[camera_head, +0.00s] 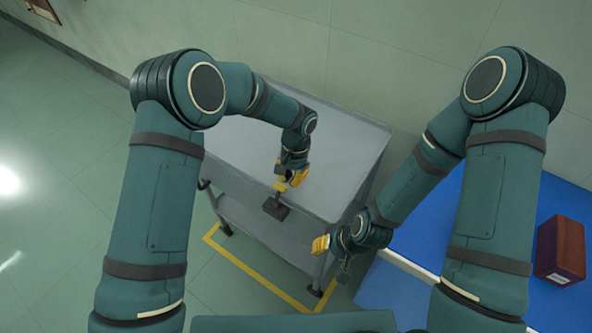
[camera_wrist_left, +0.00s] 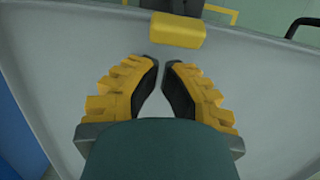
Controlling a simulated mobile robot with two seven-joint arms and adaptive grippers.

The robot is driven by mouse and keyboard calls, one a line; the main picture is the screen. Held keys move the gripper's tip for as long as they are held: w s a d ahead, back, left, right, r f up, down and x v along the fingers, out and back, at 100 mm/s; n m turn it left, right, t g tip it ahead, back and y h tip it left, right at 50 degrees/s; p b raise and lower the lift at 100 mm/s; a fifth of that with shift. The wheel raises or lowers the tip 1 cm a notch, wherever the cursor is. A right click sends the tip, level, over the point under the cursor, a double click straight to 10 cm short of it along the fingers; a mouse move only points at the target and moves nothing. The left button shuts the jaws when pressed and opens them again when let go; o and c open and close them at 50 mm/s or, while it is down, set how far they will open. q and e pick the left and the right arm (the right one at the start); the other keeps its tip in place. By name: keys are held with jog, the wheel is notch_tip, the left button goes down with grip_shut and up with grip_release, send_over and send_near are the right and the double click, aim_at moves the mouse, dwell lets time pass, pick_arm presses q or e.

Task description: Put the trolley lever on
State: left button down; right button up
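The trolley (camera_head: 345,135) is a grey metal cart with a flat top and a lower shelf. What looks like its lever, a yellow piece (camera_head: 280,186) with a dark block (camera_head: 275,207), is at the near edge of the top. In the left wrist view the yellow piece (camera_wrist_left: 178,30) lies just beyond my fingertips, with dark parts behind it. My left gripper (camera_head: 297,178) is over the top beside it. Its fingertips (camera_wrist_left: 161,64) are nearly together with nothing between them. My right gripper (camera_head: 320,244) is by the trolley's right front corner; its opening is unclear.
A blue surface (camera_head: 425,235) with a dark red box (camera_head: 562,250) is at the right. A yellow floor line (camera_head: 262,281) runs in front of the trolley. A wall (camera_head: 420,70) stands behind it. The green floor at the left is clear.

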pick_arm(q)
jog(key=shift+s+a+r, duration=0.25)
jog(key=shift+s+a, duration=0.05)
jog(key=shift+s, duration=0.1)
pick_arm(e)
jog(key=shift+f, duration=0.1)
pick_arm(q)
jog(key=shift+s+a+r+t+b, duration=0.15)
jog(key=shift+s+r+t+b, duration=0.05)
jog(key=shift+t+b, duration=0.1)
pick_arm(e)
jog(key=shift+s+a+f, duration=0.2)
jog(key=shift+s+f, duration=0.15)
jog(key=shift+s, duration=0.05)
pick_arm(q)
jog(key=shift+h, duration=0.3)
